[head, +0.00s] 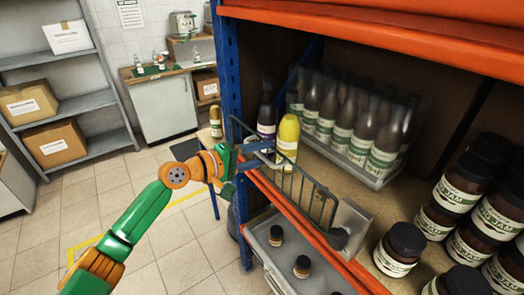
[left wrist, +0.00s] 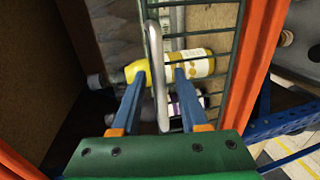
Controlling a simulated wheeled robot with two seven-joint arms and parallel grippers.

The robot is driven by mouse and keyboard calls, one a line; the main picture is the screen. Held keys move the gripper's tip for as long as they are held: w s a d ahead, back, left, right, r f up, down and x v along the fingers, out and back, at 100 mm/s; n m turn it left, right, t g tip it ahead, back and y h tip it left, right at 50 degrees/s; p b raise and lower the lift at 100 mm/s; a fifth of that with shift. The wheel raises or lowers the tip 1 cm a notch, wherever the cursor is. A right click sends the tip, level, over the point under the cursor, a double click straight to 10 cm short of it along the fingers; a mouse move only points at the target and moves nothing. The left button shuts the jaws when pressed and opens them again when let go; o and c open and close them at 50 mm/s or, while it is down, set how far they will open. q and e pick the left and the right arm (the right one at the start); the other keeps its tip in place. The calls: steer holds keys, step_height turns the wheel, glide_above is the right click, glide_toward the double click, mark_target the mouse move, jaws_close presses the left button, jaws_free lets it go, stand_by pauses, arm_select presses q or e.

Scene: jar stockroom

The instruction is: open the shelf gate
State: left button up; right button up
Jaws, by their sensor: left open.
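The shelf gate (head: 309,197) is a low dark wire panel along the front edge of the shelf. It looks closed across the front of the bottles. My left gripper (head: 268,149) is at the gate, near its left part. In the left wrist view, a grey bar handle (left wrist: 157,60) on the gate (left wrist: 235,60) runs between the two blue fingers of my left gripper (left wrist: 160,77). The fingers are open, one on each side of the handle, and a gap shows. My right gripper is not in view.
Behind the gate stand a yellow bottle (head: 287,135) and a dark bottle (head: 266,120). A clear bin (head: 372,178) of dark bottles is behind them. Jam jars (head: 400,245) fill the right side. A blue upright (head: 228,70) stands left of the gate; floor (head: 165,240) is free in front.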

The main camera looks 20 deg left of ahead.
arm_select(q)
steer(key=shift+s+a, duration=0.1)
steer(key=shift+a, duration=0.1)
jaws_close()
stand_by(1.1)
